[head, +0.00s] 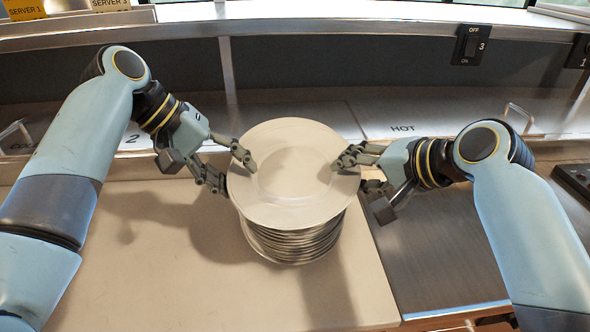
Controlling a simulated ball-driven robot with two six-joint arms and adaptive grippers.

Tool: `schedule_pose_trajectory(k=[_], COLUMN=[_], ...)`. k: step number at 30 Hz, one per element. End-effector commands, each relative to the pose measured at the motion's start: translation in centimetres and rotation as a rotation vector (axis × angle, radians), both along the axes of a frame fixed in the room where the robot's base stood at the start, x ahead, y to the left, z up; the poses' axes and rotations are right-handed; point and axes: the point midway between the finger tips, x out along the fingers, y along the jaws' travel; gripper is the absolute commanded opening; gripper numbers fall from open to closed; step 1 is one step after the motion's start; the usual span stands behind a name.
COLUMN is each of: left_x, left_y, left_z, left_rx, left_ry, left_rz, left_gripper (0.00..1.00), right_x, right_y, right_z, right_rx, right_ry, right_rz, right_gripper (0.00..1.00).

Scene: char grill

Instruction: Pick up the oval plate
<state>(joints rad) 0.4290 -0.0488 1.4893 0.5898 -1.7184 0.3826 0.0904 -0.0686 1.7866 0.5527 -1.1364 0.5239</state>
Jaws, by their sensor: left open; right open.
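The oval plate (293,172) is white and lies on top of a stack of plates (293,243). Its rim reaches out past the stack on the left and right. My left gripper (236,172) is open at the plate's left edge, with one finger over the rim and the other lower beside it. My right gripper (352,172) is open at the plate's right edge, with its upper finger over the rim. I cannot tell whether the fingers touch the plate.
The stack stands on a pale board (150,275) with free room to its left. A steel counter (430,260) lies to the right. Behind are metal lids with handles, one marked HOT (402,128). A raised steel shelf (340,25) with a switch (470,45) runs along the back.

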Motion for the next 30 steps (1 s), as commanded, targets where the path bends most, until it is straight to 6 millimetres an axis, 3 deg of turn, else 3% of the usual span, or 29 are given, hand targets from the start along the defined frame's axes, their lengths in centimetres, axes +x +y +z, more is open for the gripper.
schedule_pose_trajectory(k=[2,12,30], left_x=[0.00,-0.01,0.03], left_y=[0.01,0.04,0.14], left_z=[0.02,0.02,0.10], left_rx=[0.000,0.001,0.003], left_ry=[0.000,0.000,0.001], left_rz=[0.000,0.000,0.004], left_gripper=[0.43,0.00,0.00], right_x=[-0.01,-0.03,-0.10], right_y=[-0.01,-0.04,-0.15], right_z=[0.00,-0.04,-0.10], right_rx=[0.000,-0.001,-0.008], right_ry=[0.000,0.001,0.002], right_rz=[0.000,0.000,0.001], right_gripper=[0.41,0.00,0.00])
